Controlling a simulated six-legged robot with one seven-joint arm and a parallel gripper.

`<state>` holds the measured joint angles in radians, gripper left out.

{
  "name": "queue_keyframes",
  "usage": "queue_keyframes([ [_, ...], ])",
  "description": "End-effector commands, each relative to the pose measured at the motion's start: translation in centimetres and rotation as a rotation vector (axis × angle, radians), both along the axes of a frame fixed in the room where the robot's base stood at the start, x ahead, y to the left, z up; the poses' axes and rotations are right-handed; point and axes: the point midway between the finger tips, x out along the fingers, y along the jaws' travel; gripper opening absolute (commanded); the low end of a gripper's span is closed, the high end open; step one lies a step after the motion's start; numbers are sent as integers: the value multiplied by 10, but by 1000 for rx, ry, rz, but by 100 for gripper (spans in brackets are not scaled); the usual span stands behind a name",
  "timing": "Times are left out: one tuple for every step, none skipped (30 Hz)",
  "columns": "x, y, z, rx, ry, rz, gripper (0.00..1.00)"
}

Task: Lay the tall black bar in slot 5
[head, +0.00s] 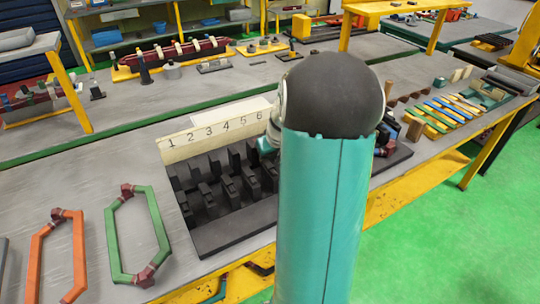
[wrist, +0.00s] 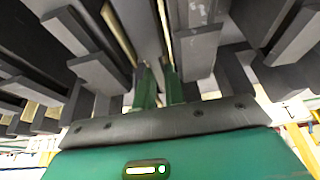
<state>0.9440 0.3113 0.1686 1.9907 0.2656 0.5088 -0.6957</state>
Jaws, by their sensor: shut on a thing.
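The dark slotted stator block (head: 235,237) sits on the bench, with a cream strip numbered 1 to 6 (head: 215,134) along its back. Slot 5 lies below its number, near my arm; its inside cannot be made out. In the wrist view my gripper (wrist: 159,88) has its green fingers down among the grey teeth of the block. They are close together and shut on what seems to be the tall black bar (wrist: 142,28). The bar is hard to tell from the dark teeth. In the head view my arm hides the fingers and bar.
Green (head: 148,225) and orange (head: 42,255) coil loops lie left of the block. Yellow and blue strips (head: 437,113) lie on the bench at right. Dark block teeth (wrist: 90,70) stand close on both sides of my fingers. A second bench with parts runs behind.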

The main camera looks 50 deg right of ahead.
Motion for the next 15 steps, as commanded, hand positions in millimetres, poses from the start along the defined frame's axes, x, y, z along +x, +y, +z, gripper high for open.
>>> queue_keyframes([
  [0,0,1,-1,-1,0,0],
  [0,0,1,-1,-1,0,0],
  [0,0,1,-1,-1,0,0],
  [0,0,1,-1,-1,0,0],
  [0,0,1,-1,-1,0,0],
  [0,0,1,-1,-1,0,0],
  [0,0,0,-1,-1,0,0],
  [0,0,0,-1,-1,0,0],
  [0,0,0,-1,-1,0,0],
  [0,0,-1,-1,-1,0,0],
  [0,0,-1,-1,-1,0,0],
  [0,0,-2,-1,-1,0,0],
  [0,0,-2,-1,-1,0,0],
  [0,0,-2,-1,-1,0,0],
  [0,0,-3,-1,-1,0,0],
])
